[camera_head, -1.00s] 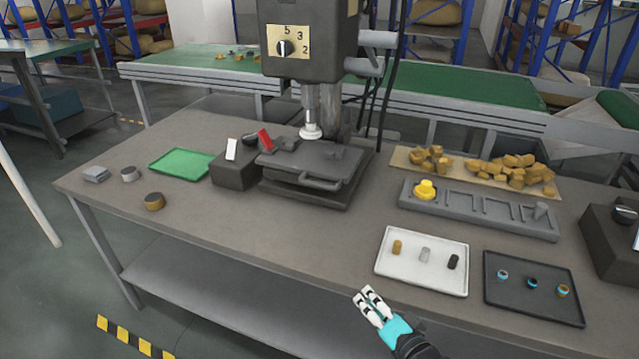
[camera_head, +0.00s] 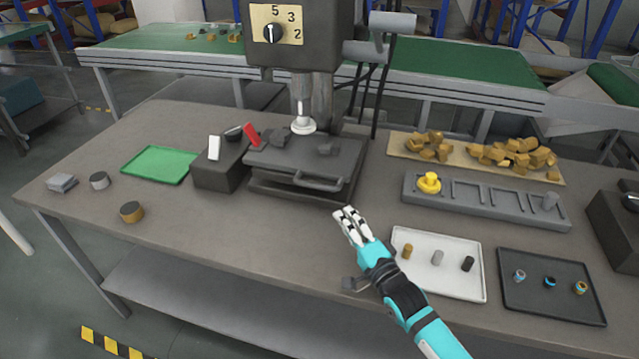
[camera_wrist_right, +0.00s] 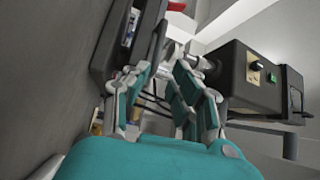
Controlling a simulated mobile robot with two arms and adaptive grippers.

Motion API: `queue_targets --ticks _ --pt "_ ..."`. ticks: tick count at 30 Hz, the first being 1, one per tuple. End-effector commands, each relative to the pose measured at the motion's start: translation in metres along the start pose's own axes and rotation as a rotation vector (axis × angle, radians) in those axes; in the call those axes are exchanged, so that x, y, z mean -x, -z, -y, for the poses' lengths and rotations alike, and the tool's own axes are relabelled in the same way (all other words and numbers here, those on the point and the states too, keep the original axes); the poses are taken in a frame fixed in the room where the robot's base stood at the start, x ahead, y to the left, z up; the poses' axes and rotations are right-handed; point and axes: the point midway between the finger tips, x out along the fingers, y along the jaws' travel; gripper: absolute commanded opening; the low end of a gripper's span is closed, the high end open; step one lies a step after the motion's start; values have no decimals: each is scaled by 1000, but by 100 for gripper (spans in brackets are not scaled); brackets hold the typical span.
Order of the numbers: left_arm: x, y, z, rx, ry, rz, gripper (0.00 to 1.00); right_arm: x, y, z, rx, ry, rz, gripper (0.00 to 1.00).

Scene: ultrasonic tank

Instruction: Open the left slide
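A press stands at the back of the table. Under its spindle (camera_head: 303,124) sits a dark fixture (camera_head: 296,160) with a flat top and a lower slab. A grey bar handle (camera_head: 320,185) is on its front side. I cannot tell which part is the left slide. My right gripper (camera_head: 344,213) is in front of the fixture, a little right of and nearer than the handle, and apart from it. Its two white fingers are spread and empty; the wrist view shows the gap between them (camera_wrist_right: 163,72). My left gripper is not in view.
A dark box (camera_head: 219,171) with a white and a red lever adjoins the fixture's left. A green tray (camera_head: 160,152) lies further left. A white tray (camera_head: 425,287), a black tray (camera_head: 525,300) and a grey slotted rack (camera_head: 480,213) are on the right.

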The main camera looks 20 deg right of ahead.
Motion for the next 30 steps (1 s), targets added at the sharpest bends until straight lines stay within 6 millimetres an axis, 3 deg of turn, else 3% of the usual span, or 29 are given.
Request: queue_targets --ticks 2,5,12,15,21,30 --pt "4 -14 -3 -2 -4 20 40 -21 1 3 0 3 -1 24" --pt "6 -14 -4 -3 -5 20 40 -43 0 3 0 3 0 24" --pt "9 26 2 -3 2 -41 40 -91 0 2 0 1 0 24" --pt "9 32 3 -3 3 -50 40 -105 0 1 1 0 -1 24" --pt "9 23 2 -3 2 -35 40 -120 0 0 0 0 0 24" --pt "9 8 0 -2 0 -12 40 -122 0 0 0 0 0 24"
